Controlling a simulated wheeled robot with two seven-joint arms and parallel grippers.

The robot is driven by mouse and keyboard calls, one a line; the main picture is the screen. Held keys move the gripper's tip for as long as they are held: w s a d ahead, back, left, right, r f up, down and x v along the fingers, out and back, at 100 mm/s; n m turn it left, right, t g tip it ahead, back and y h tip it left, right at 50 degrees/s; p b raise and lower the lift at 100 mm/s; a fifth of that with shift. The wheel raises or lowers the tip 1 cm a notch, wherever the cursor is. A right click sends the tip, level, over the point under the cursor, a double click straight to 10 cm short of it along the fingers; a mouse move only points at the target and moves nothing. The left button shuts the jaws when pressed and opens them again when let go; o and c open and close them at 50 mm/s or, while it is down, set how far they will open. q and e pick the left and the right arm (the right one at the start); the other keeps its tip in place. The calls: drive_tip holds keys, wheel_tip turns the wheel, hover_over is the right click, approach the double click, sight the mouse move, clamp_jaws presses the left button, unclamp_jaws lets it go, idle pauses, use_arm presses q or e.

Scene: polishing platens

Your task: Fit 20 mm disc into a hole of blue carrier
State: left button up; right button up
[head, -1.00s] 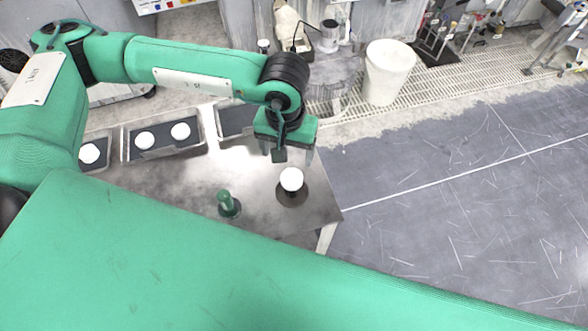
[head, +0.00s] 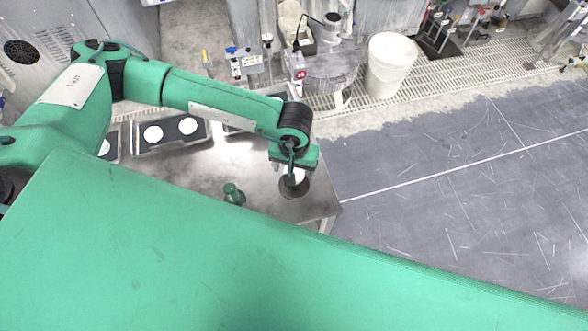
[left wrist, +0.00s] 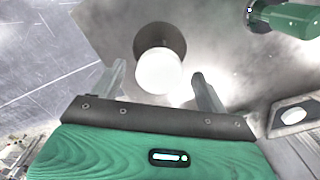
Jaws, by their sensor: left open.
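A round white disc (head: 297,178) sits over a dark round base near the right end of the metal table; I cannot tell its size. In the left wrist view the disc (left wrist: 158,76) shows between the fingertips, with the dark round base (left wrist: 160,35) behind it. My left gripper (head: 291,172) is open just above the disc and partly hides it in the head view. Its two fingers (left wrist: 158,82) stand apart on either side of the disc, not visibly closed on it. No blue carrier shows in any view. My right gripper is out of view.
A green-handled tool (head: 233,194) stands on the table left of the disc; it also shows in the left wrist view (left wrist: 290,18). Trays (head: 137,146) with white discs (head: 153,133) line the table's back left. A white bin (head: 388,65) stands on the floor behind.

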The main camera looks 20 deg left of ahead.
use_arm(q)
drive_tip(key=c, duration=1.2)
